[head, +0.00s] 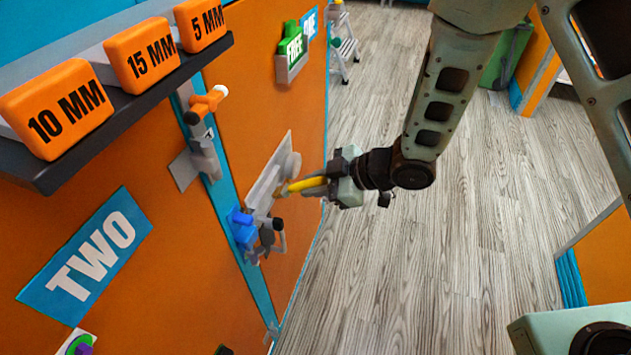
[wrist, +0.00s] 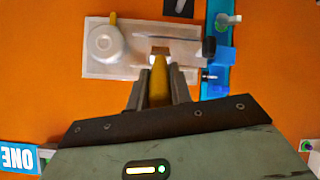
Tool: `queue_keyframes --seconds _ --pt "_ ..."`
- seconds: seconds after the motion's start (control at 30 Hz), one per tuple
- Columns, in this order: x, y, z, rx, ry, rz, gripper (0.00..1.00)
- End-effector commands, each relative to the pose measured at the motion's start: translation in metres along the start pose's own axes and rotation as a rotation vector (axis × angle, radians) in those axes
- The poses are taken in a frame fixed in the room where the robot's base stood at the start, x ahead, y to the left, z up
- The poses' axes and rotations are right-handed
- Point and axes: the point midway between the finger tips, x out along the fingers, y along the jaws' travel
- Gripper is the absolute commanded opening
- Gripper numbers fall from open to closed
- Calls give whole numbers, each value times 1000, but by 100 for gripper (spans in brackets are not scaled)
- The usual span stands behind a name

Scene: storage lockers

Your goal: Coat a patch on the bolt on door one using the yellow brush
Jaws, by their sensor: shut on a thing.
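My gripper (head: 328,183) is shut on the yellow brush (head: 305,184), whose tip points at door one (head: 262,110). In the wrist view the brush (wrist: 159,82) stands between the fingers (wrist: 159,95), its pale tip over the lower middle of a light plate (wrist: 97,68) on the orange door. The plate also shows in the head view (head: 266,180). It bears a round pale disc (wrist: 104,43) and a slim bar that appears to be the bolt, with a dark end (wrist: 208,47) by a blue block (wrist: 222,59). I cannot tell whether the tip touches.
Door two carries a TWO sign (head: 85,257) at left. A dark shelf (head: 130,115) holds orange size blocks. An orange-handled latch (head: 204,104) and a blue fitting (head: 243,228) stick out along the teal strip. The wooden floor (head: 450,260) at right is clear.

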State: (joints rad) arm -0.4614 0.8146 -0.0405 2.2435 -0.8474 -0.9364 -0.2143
Motion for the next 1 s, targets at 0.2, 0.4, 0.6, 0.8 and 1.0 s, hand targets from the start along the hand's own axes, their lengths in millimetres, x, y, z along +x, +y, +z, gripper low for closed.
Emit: queue_keyframes --seconds 0.2,0.4,0.6,0.8,1.0 --pt "-3 -25 -4 -1 1 -1 0" --pt "-5 -40 -8 -1 1 1 0" --pt "-7 -47 -10 0 -1 1 0" --pt "-7 -47 -10 0 0 1 0" --pt "-7 -47 -10 -1 0 1 0"
